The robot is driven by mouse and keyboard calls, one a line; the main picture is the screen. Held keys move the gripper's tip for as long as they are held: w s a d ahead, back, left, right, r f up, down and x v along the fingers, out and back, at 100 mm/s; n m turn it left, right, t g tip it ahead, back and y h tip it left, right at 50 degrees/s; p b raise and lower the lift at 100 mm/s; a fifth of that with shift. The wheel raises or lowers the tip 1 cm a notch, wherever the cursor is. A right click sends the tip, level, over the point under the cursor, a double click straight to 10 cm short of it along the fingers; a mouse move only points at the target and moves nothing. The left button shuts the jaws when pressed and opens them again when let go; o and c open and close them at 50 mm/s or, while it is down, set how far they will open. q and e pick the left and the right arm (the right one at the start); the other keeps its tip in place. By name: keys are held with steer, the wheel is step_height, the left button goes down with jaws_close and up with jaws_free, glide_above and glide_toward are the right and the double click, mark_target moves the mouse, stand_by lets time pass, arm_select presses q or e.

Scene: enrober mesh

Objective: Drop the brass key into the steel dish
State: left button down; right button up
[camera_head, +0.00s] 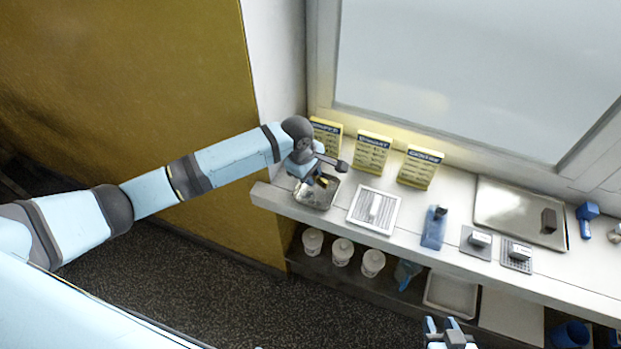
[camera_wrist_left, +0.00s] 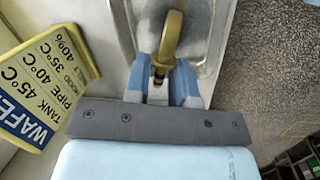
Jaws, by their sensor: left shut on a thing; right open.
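The brass key (camera_wrist_left: 173,36) is in my left gripper (camera_wrist_left: 162,82), shut on its narrow part, with the ring end pointing away from the jaws. Behind the key in the left wrist view is the steel dish (camera_wrist_left: 207,54). In the head view the left gripper (camera_head: 316,181) is over the steel dish (camera_head: 325,203) at the left end of the white shelf; the key is too small there to make out clearly. The gap between key and dish floor cannot be told. My right gripper (camera_head: 449,334) is open and empty at the bottom edge of the head view.
Yellow signs (camera_head: 372,154) stand along the window behind the dish. A white framed mesh tray (camera_head: 358,221) lies just right of the dish. Farther right are a blue bottle (camera_head: 433,229) and a large metal tray (camera_head: 495,207). White cups (camera_head: 343,250) stand on the lower shelf.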

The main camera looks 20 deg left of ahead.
mark_target(313, 189)
arm_select(q)
steer(key=shift+f, duration=1.25)
steer(key=shift+f, duration=0.25)
steer(key=shift+f+p, duration=0.3)
steer(key=shift+f, duration=0.05)
steer(key=c, duration=1)
jaws_free()
steer(key=shift+o, duration=0.2)
